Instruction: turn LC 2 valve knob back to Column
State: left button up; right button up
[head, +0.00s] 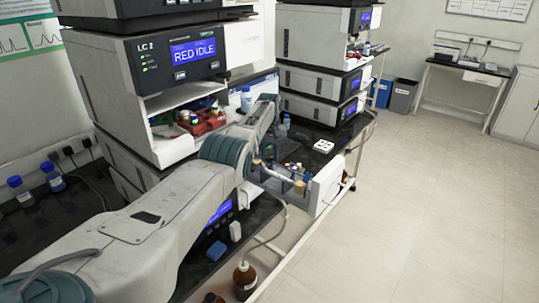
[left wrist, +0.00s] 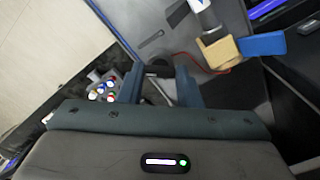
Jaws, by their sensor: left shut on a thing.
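The left gripper (left wrist: 158,85) shows in the left wrist view, pointing at a grey metal panel (left wrist: 225,22). Its two fingers are shut on a small dark knob (left wrist: 158,69), which looks like the valve knob. The knob's pointing direction and any Column label cannot be read. In the head view my arm hides the knob. My right gripper is not in view.
An open compartment with red racks (head: 205,120) is under LC 2. A second stack (head: 322,85) stands behind. A brown bottle (head: 245,277) is low in front. The floor at right is clear.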

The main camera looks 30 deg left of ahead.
pick_arm(q)
jog(key=shift+w+r+m, duration=0.1)
jog(key=shift+r+m, duration=0.05)
jog(key=shift+m, duration=0.45)
jog(key=o, duration=1)
jog(key=shift+r, duration=0.45)
notch_tip(320, 180, up, 10)
jog(key=shift+f+b, duration=0.1)
jog(key=shift+b, duration=1.15)
